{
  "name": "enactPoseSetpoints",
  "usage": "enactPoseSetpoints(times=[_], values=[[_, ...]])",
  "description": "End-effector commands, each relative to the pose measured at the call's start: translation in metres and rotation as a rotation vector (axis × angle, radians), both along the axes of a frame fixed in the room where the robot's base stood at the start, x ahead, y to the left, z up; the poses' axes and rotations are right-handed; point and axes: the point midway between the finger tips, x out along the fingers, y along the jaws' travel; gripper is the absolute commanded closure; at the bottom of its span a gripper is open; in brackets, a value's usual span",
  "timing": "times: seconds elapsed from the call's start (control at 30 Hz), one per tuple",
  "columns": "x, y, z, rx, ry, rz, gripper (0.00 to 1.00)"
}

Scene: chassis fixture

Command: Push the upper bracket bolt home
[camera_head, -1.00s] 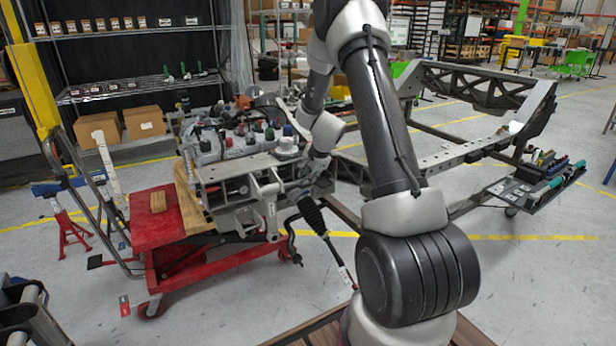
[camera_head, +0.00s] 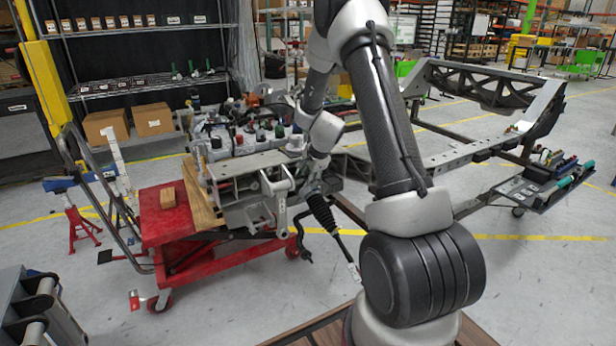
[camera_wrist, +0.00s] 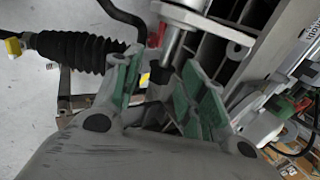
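My gripper (camera_wrist: 162,68) shows in the wrist view with its two green-padded fingers spread apart. A silver cylindrical part with a dark tip (camera_wrist: 174,44) lies in the gap between the fingers, with space visible at its sides. I cannot tell whether it is the upper bracket bolt. A grey bracket arm (camera_wrist: 222,35) with a holed end runs beside it. In the head view the grey bracket (camera_head: 281,198) is on the front of the chassis assembly. My gripper (camera_head: 309,188) is small there, close to the bracket's right side, and its fingers are unclear.
A black ribbed boot (camera_wrist: 75,50) is left of the fingers; it also hangs below the bracket in the head view (camera_head: 322,212). A red cart (camera_head: 170,222) with a wooden block (camera_head: 167,198) stands under the assembly. The chassis frame (camera_head: 450,157) extends right.

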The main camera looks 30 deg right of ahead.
Motion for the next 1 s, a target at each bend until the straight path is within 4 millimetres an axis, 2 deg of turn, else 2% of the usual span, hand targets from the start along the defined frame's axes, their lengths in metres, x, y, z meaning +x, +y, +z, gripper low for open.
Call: enactPoseSetpoints(times=[0.3, 0.8, 1.0], values=[[-0.003, 0.0, 0.006, 0.0, -0.001, 0.0, 0.58], [-0.052, -0.002, 0.091, 0.0, -0.003, 0.001, 0.58], [-0.06, -0.002, 0.103, 0.0, 0.0, 0.0, 0.58]])
